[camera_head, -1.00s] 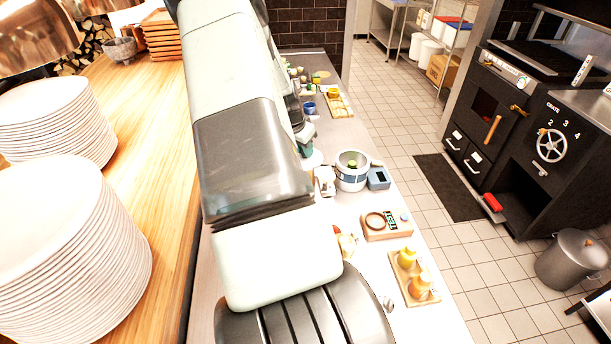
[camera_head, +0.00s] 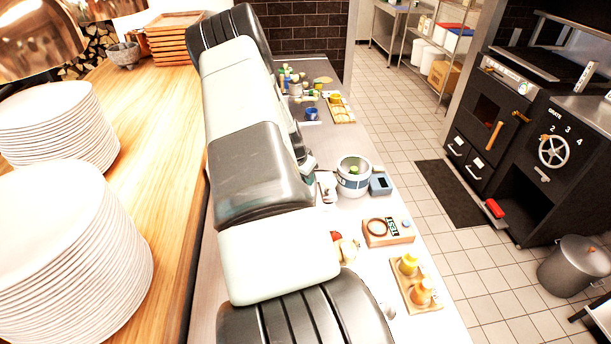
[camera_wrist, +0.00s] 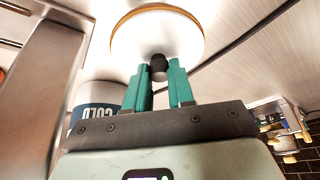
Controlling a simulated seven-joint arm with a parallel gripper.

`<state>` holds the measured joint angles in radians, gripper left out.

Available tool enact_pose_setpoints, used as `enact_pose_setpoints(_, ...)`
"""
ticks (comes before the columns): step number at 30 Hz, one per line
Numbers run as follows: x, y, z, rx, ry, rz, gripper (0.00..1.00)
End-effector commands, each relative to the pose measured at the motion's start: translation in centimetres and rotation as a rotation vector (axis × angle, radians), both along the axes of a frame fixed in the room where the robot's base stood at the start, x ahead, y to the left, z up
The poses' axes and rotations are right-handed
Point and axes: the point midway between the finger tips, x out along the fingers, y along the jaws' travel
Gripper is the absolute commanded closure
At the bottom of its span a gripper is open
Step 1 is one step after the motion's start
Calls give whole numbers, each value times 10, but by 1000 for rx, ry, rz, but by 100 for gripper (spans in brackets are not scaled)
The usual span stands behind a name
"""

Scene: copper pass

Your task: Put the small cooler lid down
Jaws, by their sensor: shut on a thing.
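The small cooler lid (camera_wrist: 157,28) is a round white disc with a tan rim and a dark knob (camera_wrist: 158,67). My gripper (camera_wrist: 158,78) has its green fingers shut on this knob in the wrist view. The lid is over the pale counter, but I cannot tell whether it touches it. In the head view my arm hides the lid and most of the gripper. The open cooler (camera_head: 353,184), a white pot with a blue-grey band and green contents, stands right of my arm. Its side marked COLD (camera_wrist: 97,113) shows left of the fingers in the wrist view.
A blue-grey box (camera_head: 381,185) stands right of the cooler. A scale-like device (camera_head: 388,233) and a bottle tray (camera_head: 417,285) are nearer. A blue cup (camera_head: 312,114) and several small containers stand farther along the narrow counter. Plate stacks (camera_head: 60,125) stand on the wooden counter at left.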

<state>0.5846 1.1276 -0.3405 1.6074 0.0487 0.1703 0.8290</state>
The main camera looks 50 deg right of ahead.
Motion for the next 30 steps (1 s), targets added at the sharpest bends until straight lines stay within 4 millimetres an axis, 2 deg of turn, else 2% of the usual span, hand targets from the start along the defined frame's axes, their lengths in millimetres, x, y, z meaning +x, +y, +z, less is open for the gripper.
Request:
enact_pose_setpoints(1, 0, 0, -1, 0, 0, 0, 72)
enact_pose_setpoints(5, 0, 0, 0, 0, 0, 0, 52)
enact_pose_setpoints(13, 0, 0, 0, 0, 0, 0, 51)
enact_pose_setpoints(17, 1, 2, 8, -1, -2, 1, 51)
enact_pose_setpoints(30, 0, 36, 88, -1, -2, 1, 51)
